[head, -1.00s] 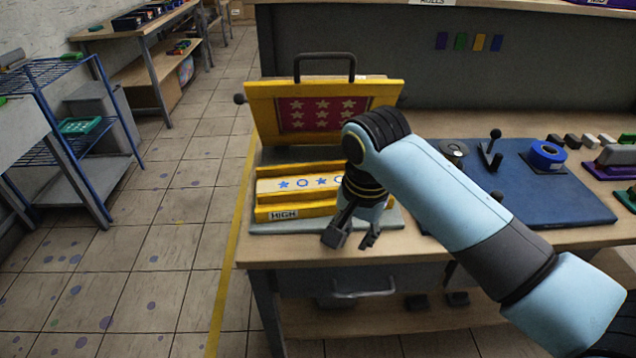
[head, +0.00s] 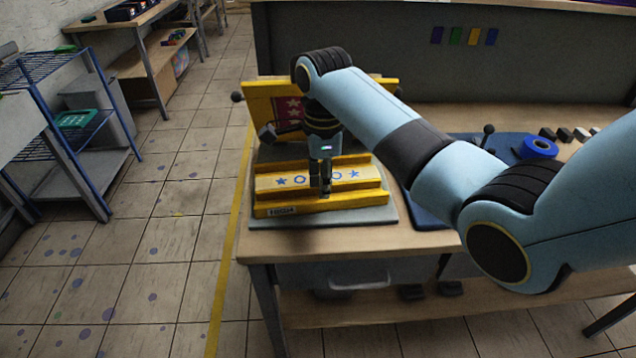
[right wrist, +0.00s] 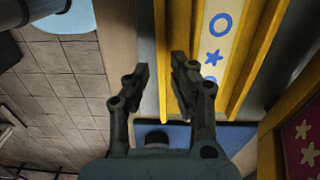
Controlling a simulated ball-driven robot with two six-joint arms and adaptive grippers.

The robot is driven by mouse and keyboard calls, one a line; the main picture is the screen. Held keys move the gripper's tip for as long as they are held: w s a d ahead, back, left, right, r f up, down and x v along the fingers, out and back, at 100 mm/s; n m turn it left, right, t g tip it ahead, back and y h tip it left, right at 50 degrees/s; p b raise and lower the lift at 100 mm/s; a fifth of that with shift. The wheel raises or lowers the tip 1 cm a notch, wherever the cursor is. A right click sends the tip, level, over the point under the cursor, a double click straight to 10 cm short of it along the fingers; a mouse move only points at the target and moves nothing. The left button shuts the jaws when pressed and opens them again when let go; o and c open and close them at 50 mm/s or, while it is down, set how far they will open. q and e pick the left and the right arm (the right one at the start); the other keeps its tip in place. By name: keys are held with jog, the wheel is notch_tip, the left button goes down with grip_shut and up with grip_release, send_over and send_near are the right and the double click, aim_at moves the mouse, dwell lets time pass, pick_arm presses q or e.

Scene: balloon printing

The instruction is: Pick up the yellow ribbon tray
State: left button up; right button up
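The yellow ribbon tray (head: 360,197) lies on a grey base plate (head: 385,219) at the table's left front corner. A pale ribbon with blue stars and circles (head: 280,181) runs along it. My right gripper (head: 321,188) is over the middle of the tray, pointing down, and covers part of the ribbon. In the right wrist view the gripper (right wrist: 160,68) is open, with the tray's yellow outer wall (right wrist: 162,100) lined up between its fingertips. I cannot tell whether they touch it. My left gripper is not in view.
Behind the tray stands a raised yellow lid (head: 262,98) with a red star panel, partly hidden by my arm. A blue mat (head: 425,208) lies to the right, with a blue tape roll (head: 538,147) on it.

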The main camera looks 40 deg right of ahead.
notch_tip(320, 180, down, 5)
jog(key=shift+d+r, duration=0.1)
jog(key=shift+r, duration=0.1)
jog(key=shift+c, duration=0.4)
grip_shut()
jog(key=shift+r, duration=0.1)
